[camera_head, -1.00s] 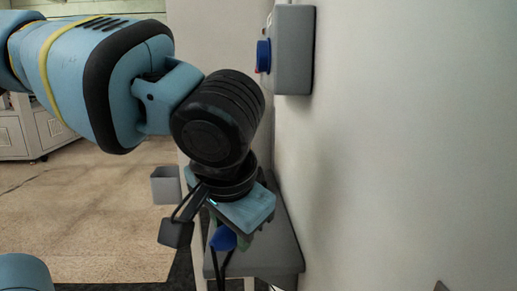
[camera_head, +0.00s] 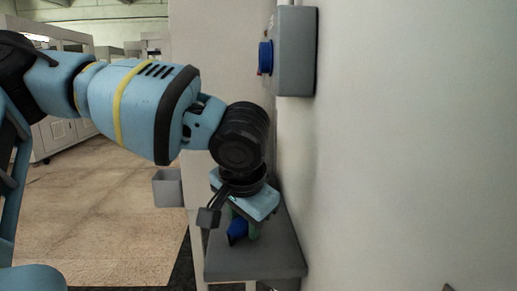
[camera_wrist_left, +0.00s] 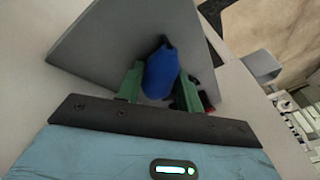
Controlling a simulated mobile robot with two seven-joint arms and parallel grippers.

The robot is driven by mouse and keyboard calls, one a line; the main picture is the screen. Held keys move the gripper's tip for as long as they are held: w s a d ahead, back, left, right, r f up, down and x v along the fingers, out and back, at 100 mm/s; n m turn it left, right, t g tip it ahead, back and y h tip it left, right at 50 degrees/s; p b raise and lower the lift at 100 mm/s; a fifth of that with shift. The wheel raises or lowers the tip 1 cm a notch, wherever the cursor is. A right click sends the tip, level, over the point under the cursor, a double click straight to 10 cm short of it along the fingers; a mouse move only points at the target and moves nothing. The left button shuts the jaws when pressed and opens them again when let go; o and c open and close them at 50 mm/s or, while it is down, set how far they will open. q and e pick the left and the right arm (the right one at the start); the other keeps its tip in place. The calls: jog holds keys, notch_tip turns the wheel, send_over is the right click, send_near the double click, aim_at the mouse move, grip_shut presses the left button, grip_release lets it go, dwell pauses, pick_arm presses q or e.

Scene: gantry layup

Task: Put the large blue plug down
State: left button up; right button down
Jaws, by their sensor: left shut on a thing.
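The large blue plug (camera_head: 237,231) is between the fingers of my left gripper (camera_head: 243,221), just above or at the grey shelf (camera_head: 255,262). The left wrist view shows the plug (camera_wrist_left: 161,73) between the green fingers of the left gripper (camera_wrist_left: 160,88), with the grey shelf surface (camera_wrist_left: 105,50) behind it. My left gripper is shut on the plug and points downward. I cannot tell whether the plug touches the shelf. My right gripper is not in view.
A grey wall box with a blue socket (camera_head: 265,57) is mounted above the shelf on the pale wall (camera_head: 410,150). A small grey bin (camera_head: 168,188) is left of the shelf. Bare shelf shows in front of the plug.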

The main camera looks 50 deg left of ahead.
pick_arm(q)
jog(key=shift+f, duration=0.2)
jog(key=shift+f, duration=0.4)
jog(key=o, duration=1.1)
jog(key=shift+s+d+r, duration=0.1)
jog(key=shift+r, duration=0.4)
jog(key=p+v, duration=0.2)
jog(key=v, duration=1)
